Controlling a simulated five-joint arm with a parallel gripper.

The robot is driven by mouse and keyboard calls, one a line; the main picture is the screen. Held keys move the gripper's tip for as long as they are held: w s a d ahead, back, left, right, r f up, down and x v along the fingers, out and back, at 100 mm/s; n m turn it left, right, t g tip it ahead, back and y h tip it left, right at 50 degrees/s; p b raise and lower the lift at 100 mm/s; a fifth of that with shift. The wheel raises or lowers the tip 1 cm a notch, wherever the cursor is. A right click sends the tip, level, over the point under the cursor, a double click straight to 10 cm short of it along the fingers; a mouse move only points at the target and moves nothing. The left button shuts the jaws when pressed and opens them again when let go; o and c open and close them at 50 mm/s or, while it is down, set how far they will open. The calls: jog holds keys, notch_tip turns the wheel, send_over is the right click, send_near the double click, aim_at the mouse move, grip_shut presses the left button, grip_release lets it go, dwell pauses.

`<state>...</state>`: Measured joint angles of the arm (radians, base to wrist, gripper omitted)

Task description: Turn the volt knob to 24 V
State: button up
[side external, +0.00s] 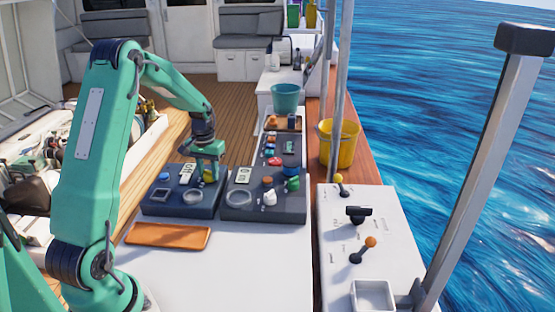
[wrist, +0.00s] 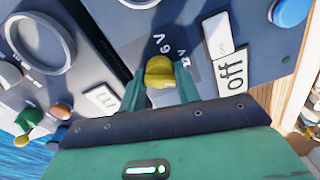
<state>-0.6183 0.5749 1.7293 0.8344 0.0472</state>
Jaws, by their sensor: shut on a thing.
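The volt knob (wrist: 160,71) is yellow and stands on the dark left-hand panel (side external: 152,207). My gripper (wrist: 162,88) is shut on it, with one green finger on each side. In the wrist view the markings "6 V" and "12 V" show just beyond the knob. No 24 V marking is readable, and I cannot tell which marking the knob points at. A white card reading "off" (wrist: 232,74) is to its right.
A second dark panel (side external: 236,212) with several coloured knobs stands close on the right. An orange tray (side external: 168,235) lies in front. The white counter (side external: 230,265) is otherwise clear there.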

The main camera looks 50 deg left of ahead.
aim_at(209, 172)
jog(key=m, duration=0.6)
jog(key=shift+d, duration=0.15)
dwell(0.4)
jog(key=o, duration=0.9)
jog(key=shift+o, duration=0.2)
notch_tip(209, 172, up, 7)
jog(key=shift+r, duration=0.15)
jog(key=shift+s+r, duration=0.1)
jog(key=shift+r, duration=0.15)
jog(key=shift+d, duration=0.1)
